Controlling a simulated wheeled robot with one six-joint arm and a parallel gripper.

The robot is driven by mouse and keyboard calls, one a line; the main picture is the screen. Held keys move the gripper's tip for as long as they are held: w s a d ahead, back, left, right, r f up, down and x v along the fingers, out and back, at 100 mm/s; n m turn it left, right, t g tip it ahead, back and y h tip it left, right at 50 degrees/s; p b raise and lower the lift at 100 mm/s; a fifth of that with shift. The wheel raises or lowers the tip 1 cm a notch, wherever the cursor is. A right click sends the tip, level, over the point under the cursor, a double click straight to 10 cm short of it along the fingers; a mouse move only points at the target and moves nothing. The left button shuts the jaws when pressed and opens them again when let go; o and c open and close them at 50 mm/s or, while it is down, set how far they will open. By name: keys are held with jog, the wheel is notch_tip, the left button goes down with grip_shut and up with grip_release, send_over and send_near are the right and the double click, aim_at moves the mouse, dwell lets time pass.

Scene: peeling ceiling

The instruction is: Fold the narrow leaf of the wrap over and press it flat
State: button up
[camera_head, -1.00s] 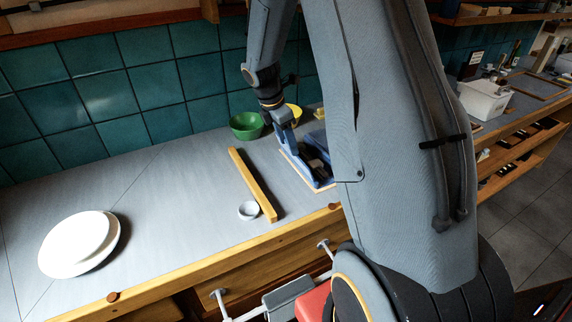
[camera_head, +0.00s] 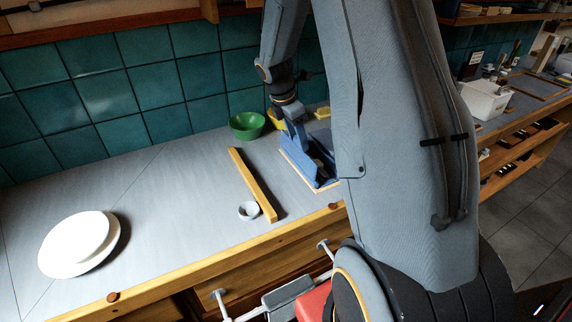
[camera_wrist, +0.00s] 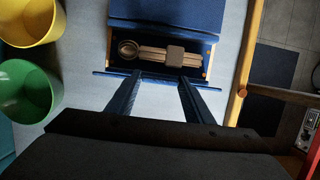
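The blue wrap lies on a wood-edged board (camera_head: 297,172), partly behind my arm in the head view. In the wrist view one broad blue part of the wrap (camera_wrist: 163,14) covers the far side. A bundle of utensils (camera_wrist: 160,53), with a round spoon end and a grey-brown band, lies below it.
A green bowl (camera_head: 246,126) and a yellow bowl (camera_wrist: 28,20) stand left of the wrap. A wooden bar (camera_head: 252,184), a small white cup (camera_head: 249,210) and stacked white plates (camera_head: 76,244) lie further left.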

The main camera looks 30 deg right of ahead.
jog(key=shift+d+f, duration=0.15)
jog(key=shift+d, duration=0.4)
jog(key=shift+d+f, duration=0.15)
jog(key=shift+d, duration=0.4)
jog(key=o, duration=0.6)
jog(key=shift+c, duration=0.2)
notch_tip(320, 180, up, 8)
